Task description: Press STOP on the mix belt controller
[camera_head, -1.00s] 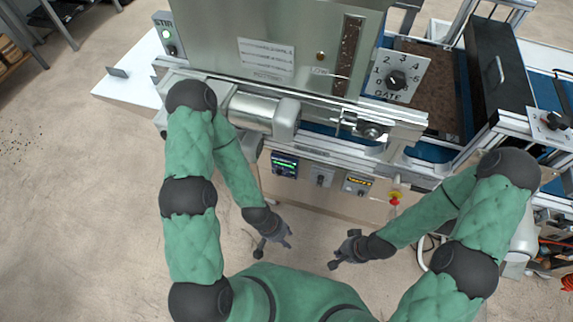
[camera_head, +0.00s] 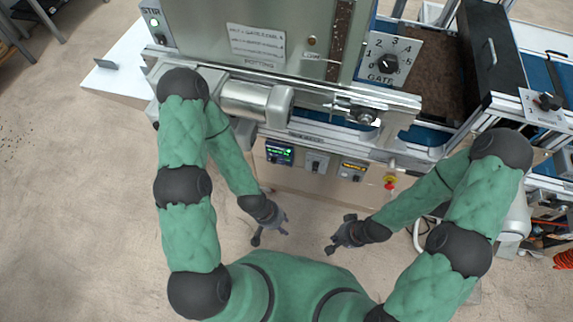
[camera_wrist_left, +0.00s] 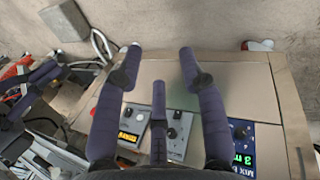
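The mix belt controller (camera_head: 279,152) is a dark panel with a green display on the machine's front, left of two other small panels. It also shows in the left wrist view (camera_wrist_left: 243,145) at the lower right, partly cut off, with "MIX B" lettering and a knob. Its STOP control cannot be made out. My left gripper (camera_head: 270,228) is open and empty, below and in front of the panel. In the left wrist view its spread fingers (camera_wrist_left: 159,60) lie left of the controller, touching nothing. My right gripper (camera_head: 340,234) looks open and empty, further right.
Right of the controller are a grey switch panel (camera_head: 316,162), an amber-display panel (camera_head: 352,169) and a red emergency button (camera_head: 390,182). A metal roller housing (camera_head: 256,101) juts out above. The floor in front of the panels is clear.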

